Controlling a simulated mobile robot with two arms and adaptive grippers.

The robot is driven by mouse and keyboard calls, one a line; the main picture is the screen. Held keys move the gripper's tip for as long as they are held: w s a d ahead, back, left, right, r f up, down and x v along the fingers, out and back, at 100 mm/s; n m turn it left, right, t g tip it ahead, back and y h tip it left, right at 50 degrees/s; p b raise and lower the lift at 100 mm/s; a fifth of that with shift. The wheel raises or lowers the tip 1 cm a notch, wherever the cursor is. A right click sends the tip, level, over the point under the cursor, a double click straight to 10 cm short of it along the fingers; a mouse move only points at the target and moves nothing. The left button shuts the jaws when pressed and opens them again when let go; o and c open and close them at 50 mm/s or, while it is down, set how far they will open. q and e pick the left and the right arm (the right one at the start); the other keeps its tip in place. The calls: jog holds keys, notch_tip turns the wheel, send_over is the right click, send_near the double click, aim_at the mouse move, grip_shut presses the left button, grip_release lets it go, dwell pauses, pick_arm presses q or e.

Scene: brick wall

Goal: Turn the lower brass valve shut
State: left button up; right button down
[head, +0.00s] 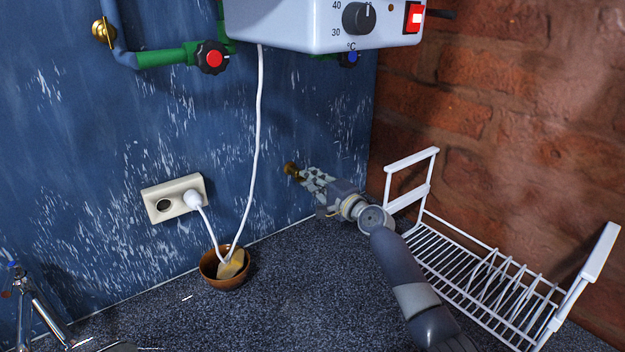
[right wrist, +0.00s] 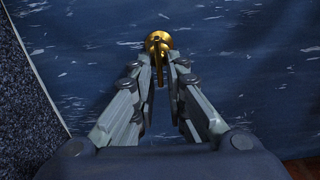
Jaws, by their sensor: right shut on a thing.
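The lower brass valve (head: 291,169) sits on the blue wall, just above the counter, near the wall corner. In the right wrist view the valve (right wrist: 158,40) shows as a round brass base with a thin handle pointing toward me. My right gripper (head: 304,175) is at the valve, and its fingertips (right wrist: 158,68) are closed around the handle from both sides. The fingers hide part of the handle. A second brass fitting (head: 103,31) is on the pipe at the upper left. My left gripper is not in view.
A white heater box (head: 290,28) with a dial and lit red switch hangs above. A white dish rack (head: 440,235) stands at the right, close to my right arm. A brown bowl (head: 224,282), a wall socket (head: 160,205) with a plugged cable, and a tap (head: 40,305) are to the left.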

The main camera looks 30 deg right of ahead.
jog(key=shift+f, duration=0.1)
jog(key=c, duration=1.8)
grip_release()
jog(key=shift+o, duration=0.2)
jog(key=s+d, duration=0.1)
jog(key=s, duration=1.1)
jog(key=shift+d, duration=0.35)
